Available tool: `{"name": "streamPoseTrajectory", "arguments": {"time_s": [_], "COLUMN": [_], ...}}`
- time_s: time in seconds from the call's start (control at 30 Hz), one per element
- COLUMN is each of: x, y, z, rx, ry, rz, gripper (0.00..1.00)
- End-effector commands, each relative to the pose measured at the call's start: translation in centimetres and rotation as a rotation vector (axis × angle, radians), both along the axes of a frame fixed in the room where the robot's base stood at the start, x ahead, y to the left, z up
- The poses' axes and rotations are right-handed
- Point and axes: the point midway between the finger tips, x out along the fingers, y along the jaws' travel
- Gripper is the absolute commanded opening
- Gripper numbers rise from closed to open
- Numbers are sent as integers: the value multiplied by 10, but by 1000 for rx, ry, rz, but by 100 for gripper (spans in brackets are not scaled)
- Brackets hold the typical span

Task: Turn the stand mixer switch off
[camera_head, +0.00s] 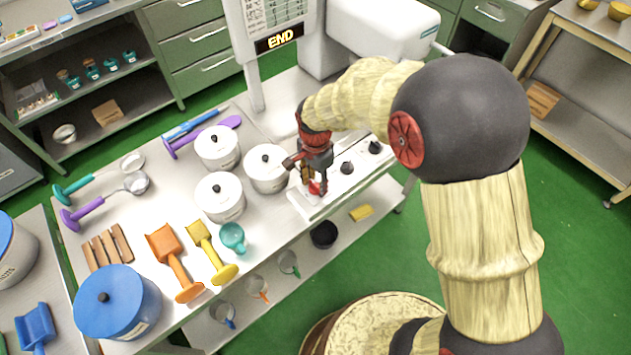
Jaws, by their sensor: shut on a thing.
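The stand mixer (385,28) is a large white machine at the top centre, behind the table. A white control panel (333,196) lies along the table's front right edge. A red switch (318,188) sits on the panel's near left end, partly hidden by my gripper. Two dark knobs (347,168) are further right on the panel. My gripper (312,184) points down over the panel and is shut on the red switch. Its fingers cover much of the switch, so I cannot tell the switch's position.
White lidded pots (221,199) stand just left of my gripper. Orange (168,251) and yellow (207,247) scoops, a teal cup (233,237) and a blue pot (118,305) are further left. Green floor lies open at right.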

Motion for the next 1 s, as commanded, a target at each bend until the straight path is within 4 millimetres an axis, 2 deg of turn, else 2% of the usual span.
{"name": "streamPoseTrajectory", "arguments": {"time_s": [0.2, 0.57, 1.0], "x": [0, 0, 0], "y": [0, 0, 0], "z": [0, 1, 2], "rx": [0, -1, 0], "ry": [0, 1, 0], "rz": [0, 72, 431], "gripper": [14, 14, 14]}}
